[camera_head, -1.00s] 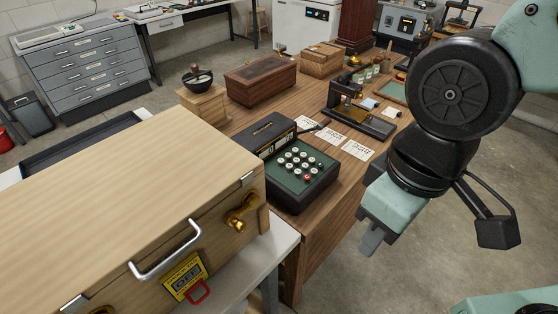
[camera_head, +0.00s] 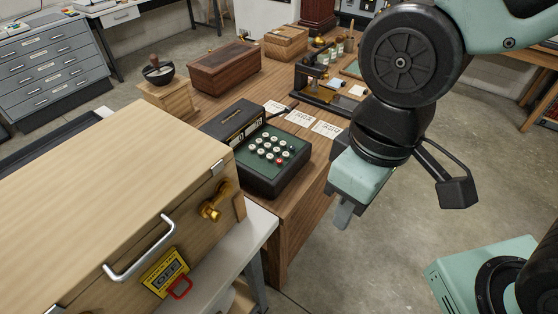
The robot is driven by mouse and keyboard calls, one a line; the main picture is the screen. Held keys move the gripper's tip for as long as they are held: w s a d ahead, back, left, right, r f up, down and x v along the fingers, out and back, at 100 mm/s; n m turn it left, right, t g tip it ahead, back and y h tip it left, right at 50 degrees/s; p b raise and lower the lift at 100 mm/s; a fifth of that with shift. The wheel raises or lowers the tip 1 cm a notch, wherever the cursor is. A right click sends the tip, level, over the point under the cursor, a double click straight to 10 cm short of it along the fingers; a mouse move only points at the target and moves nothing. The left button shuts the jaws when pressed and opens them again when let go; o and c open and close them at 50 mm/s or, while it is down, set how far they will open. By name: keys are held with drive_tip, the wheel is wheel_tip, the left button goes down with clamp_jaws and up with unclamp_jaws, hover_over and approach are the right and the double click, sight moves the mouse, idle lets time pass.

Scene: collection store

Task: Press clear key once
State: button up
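An adding machine (camera_head: 258,147) with a dark green key panel stands near the front end of the wooden table (camera_head: 302,207). Its panel carries several round white keys and one red key (camera_head: 279,160) at the lower right; the key labels are too small to read. My gripper (camera_head: 344,214) hangs to the right of the machine, past the table's edge and over the floor, pointing down. It is clear of the keys. Its fingers show as one narrow grey piece, so their opening cannot be told.
A large wooden case (camera_head: 110,180) with a metal handle and brass knob fills the left front. Paper cards (camera_head: 300,118), a brass-and-black device (camera_head: 322,92), a wooden box (camera_head: 228,72) and a coffee grinder (camera_head: 165,95) stand on or near the table.

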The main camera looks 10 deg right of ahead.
clamp_jaws()
idle(1.5)
